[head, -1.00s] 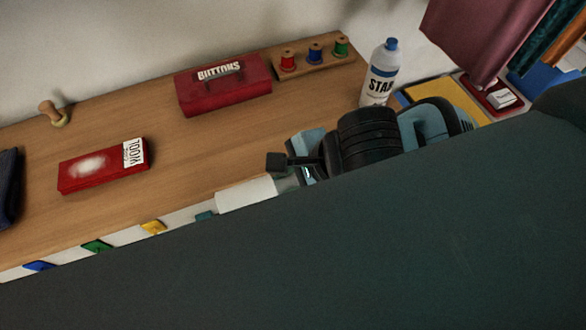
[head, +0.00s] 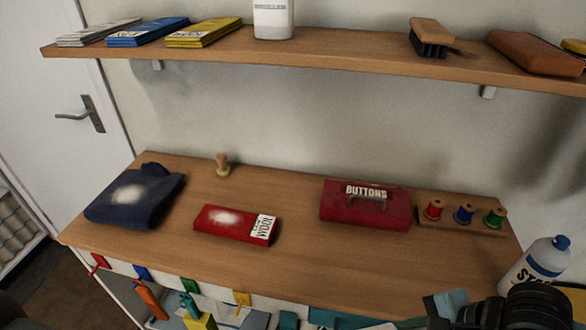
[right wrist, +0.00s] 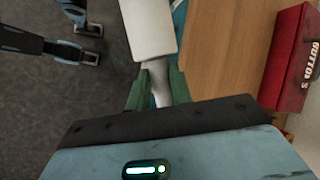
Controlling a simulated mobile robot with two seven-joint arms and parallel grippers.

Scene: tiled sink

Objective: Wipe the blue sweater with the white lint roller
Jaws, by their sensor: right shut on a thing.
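The blue sweater (head: 150,208) lies folded at the left end of the wooden table in the head view, with a pale fuzzy patch on top. My right gripper (right wrist: 157,88) is shut on the handle of the white lint roller (right wrist: 153,28) in the right wrist view. The roller's white head points away from the gripper, beside the table edge. In the head view my right arm is at the bottom right, well away from the sweater, and its fingers are hidden. My left gripper cannot be made out in either view.
A red wool packet (head: 220,224) lies right of the sweater, with a small wooden knob (head: 222,168) behind. A red buttons box (head: 340,207), spool rack (head: 460,222) and spray bottle (head: 535,265) stand further right. A shelf (head: 330,52) overhangs the back. The table's front middle is clear.

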